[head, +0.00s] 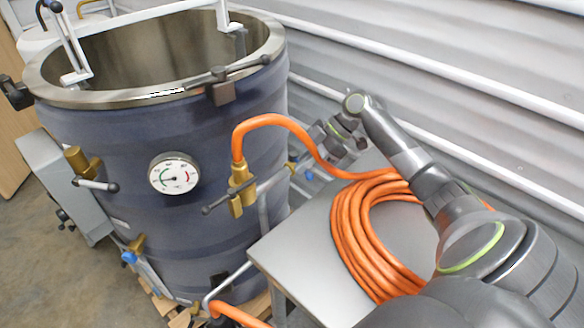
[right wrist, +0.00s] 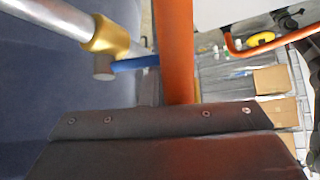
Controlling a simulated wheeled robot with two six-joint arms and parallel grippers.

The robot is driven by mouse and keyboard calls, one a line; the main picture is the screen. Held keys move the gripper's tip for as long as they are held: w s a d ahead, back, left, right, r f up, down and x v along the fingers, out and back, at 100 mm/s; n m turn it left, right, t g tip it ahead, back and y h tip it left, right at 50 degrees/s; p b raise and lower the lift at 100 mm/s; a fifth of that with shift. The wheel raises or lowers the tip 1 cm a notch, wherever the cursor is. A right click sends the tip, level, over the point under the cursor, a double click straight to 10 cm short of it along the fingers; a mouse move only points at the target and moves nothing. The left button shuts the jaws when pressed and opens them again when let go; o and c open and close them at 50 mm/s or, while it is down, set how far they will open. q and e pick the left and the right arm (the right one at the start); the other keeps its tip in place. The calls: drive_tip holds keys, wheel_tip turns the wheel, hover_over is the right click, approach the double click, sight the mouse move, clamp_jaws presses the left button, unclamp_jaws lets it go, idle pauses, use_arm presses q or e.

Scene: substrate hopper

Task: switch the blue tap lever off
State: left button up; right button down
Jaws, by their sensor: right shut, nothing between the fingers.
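A blue tap lever (head: 309,174) shows beside a brass valve (head: 291,166) on the thin pipe at the right side of the big dark vessel. In the right wrist view, the blue lever (right wrist: 135,63) sticks out to the right from the gold valve body (right wrist: 104,35), partly behind the orange hose. My right gripper (head: 318,133) is shut and empty, above and close to this valve. Its dark fingers (right wrist: 165,130) fill the bottom of the right wrist view; I cannot tell if they touch the lever. Another blue lever (head: 129,257) sits on a lower-left brass valve. My left gripper is not in view.
The orange hose (head: 270,121) arches from a brass fitting (head: 240,192) past my gripper to a coil (head: 350,225) on a metal table (head: 305,245). A dial gauge (head: 174,174) is on the vessel (head: 130,140). A corrugated wall (head: 440,60) stands behind.

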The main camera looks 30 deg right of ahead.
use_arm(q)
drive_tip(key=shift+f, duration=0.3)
use_arm(e)
drive_tip(key=shift+s+d, duration=0.1)
drive_tip(key=shift+d, duration=0.75)
use_arm(q)
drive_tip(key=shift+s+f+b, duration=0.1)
drive_tip(key=shift+b, duration=0.2)
use_arm(e)
drive_tip(key=shift+d, duration=0.15)
